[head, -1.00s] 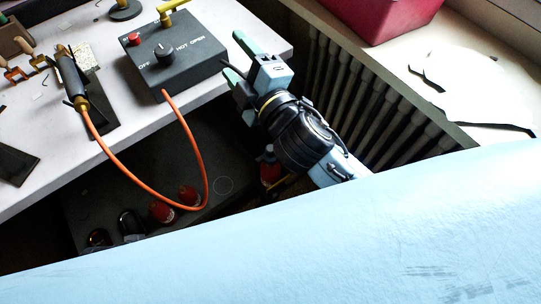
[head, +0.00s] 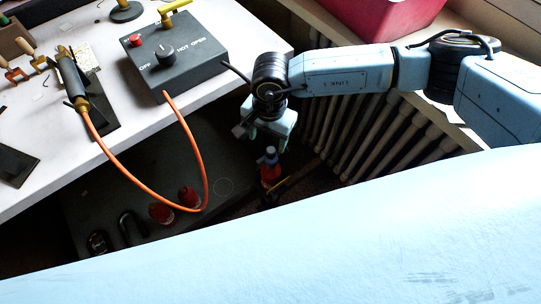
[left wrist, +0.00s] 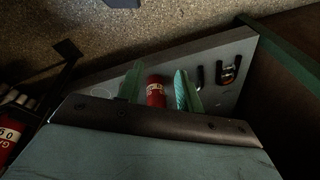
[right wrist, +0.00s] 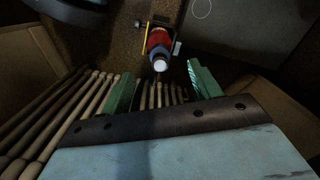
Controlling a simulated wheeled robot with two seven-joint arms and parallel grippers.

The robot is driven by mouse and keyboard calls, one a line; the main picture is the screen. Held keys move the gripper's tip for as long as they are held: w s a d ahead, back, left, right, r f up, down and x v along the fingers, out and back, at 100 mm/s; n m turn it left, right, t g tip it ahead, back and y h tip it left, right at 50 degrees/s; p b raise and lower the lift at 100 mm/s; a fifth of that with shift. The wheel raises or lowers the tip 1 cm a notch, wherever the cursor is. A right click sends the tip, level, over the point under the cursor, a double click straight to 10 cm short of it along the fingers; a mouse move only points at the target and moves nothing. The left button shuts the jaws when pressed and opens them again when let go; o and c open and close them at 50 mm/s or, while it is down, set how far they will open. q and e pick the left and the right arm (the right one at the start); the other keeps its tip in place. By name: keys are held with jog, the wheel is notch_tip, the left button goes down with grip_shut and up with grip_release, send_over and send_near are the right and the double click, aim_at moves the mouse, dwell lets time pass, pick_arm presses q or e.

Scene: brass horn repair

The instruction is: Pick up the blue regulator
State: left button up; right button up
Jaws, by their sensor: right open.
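The blue regulator (head: 270,155) sits on top of a red bottle (head: 269,174) on the floor below the bench. In the right wrist view the regulator (right wrist: 160,58) shows as a pale blue cap at the near end of the red bottle (right wrist: 158,38). My right gripper (head: 268,134) points down, just above the regulator, open and empty. In the right wrist view its fingers (right wrist: 161,92) are wide apart, and the regulator lies beyond them, slightly above their middle. My left gripper (left wrist: 158,92) is open in its wrist view, with a red canister (left wrist: 156,92) showing between its fingers.
A radiator (head: 350,125) stands right of the bottle. The white bench (head: 40,180) holds a dark control box (head: 180,55), with an orange hose (head: 135,185) hanging over its edge. A dark low platform (head: 215,165) carries red canisters and shackles.

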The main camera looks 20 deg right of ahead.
aim_at(272, 151)
jog(key=shift+w+d+f+h, duration=0.3)
jog(key=shift+d+f, duration=0.45)
jog(key=shift+f, duration=0.15)
notch_tip(272, 151, down, 6)
jog(key=shift+a+r+b, duration=0.1)
jog(key=shift+b, duration=0.9)
jog(key=shift+w+f+b, duration=0.15)
jog(key=shift+f+b, duration=0.85)
jog(key=shift+f, duration=1.9)
pick_arm(q)
jog(key=w+d+r, duration=0.3)
jog(key=d+r, duration=0.1)
jog(key=r, duration=0.5)
jog(key=shift+w+d+t+h, duration=0.3)
jog(key=shift+w+t, duration=0.05)
jog(key=shift+t, duration=0.05)
pick_arm(e)
jog(key=c, duration=1.3)
jog(key=shift+o, duration=0.2)
jog(key=shift+r, duration=0.1)
